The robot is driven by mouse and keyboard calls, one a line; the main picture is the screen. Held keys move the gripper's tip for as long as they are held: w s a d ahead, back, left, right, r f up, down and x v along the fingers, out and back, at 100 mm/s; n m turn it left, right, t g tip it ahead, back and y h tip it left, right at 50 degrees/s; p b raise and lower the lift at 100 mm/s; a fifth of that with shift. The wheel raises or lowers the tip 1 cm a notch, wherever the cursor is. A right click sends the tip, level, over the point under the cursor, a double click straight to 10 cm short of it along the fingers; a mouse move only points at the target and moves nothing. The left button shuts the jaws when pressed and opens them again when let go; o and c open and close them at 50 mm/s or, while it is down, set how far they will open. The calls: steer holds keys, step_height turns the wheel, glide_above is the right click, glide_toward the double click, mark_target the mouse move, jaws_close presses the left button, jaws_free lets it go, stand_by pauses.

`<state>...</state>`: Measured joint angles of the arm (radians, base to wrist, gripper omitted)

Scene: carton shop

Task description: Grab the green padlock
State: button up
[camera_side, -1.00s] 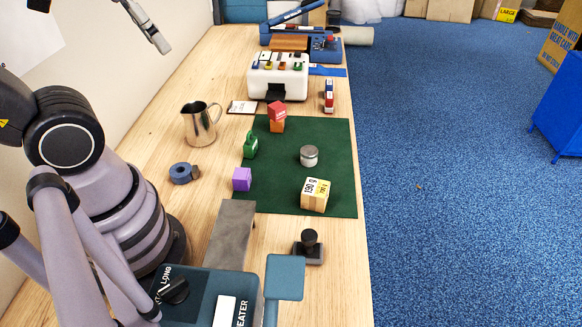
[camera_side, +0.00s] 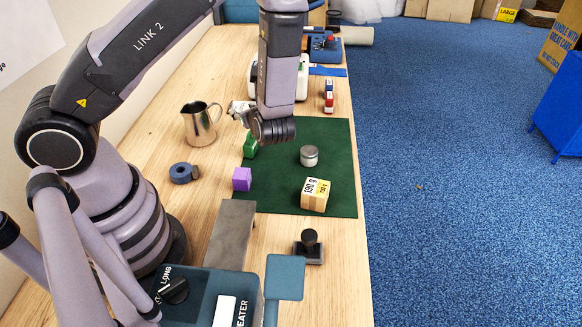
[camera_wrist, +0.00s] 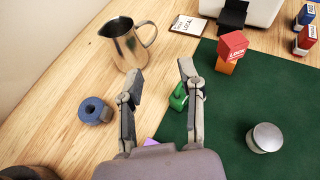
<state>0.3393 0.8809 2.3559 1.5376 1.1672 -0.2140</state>
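The green padlock (camera_side: 250,147) stands at the left edge of the dark green mat (camera_side: 330,195). In the wrist view the padlock (camera_wrist: 179,97) shows just inside my right finger, partly hidden by it. My gripper (camera_wrist: 160,85) is open, with its two fingers wide apart and nothing held between them.
A steel jug (camera_wrist: 128,45) stands left of the mat, near a blue tape roll (camera_wrist: 93,110). On the mat are a red and orange block stack (camera_wrist: 230,50), a round tin (camera_wrist: 265,138), a purple cube (camera_side: 242,179) and a numbered box (camera_side: 315,195).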

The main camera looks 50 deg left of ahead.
mark_target(248, 142)
steer(key=f, duration=0.3)
steer(key=f+m+t, duration=0.1)
steer(key=f, duration=0.3)
steer(key=d+f+m, duration=0.1)
steer(key=f, duration=0.2)
steer(key=shift+w+f, duration=0.3)
steer(key=shift+f, duration=0.05)
steer(key=x, duration=0.5)
steer(key=shift+w+f, duration=0.1)
jaws_close()
